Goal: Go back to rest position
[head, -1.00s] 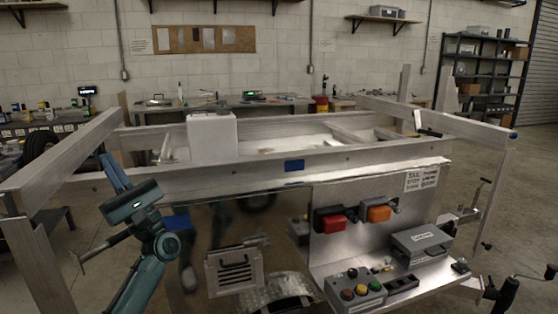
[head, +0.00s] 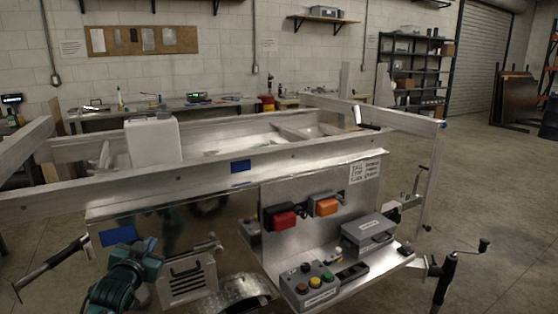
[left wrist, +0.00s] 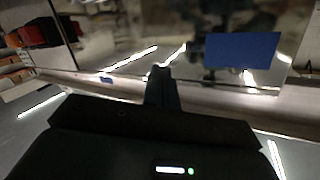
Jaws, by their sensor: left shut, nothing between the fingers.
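My left gripper (head: 137,262) is low at the lower left of the head view, in front of the trailer's shiny metal side panel. Its arm is dark teal. In the left wrist view its fingers (left wrist: 162,75) are closed together with nothing between them, and the reflective panel with a blue patch (left wrist: 242,50) is beyond them. I cannot tell how far the fingers are from the panel. My right gripper is not in view.
The aluminium trailer (head: 200,173) fills the middle. Its front carries red and orange lights (head: 284,217), a button box (head: 309,287) and a grey case (head: 369,235). A white box (head: 153,143) stands on it. Open floor (head: 495,205) lies to the right.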

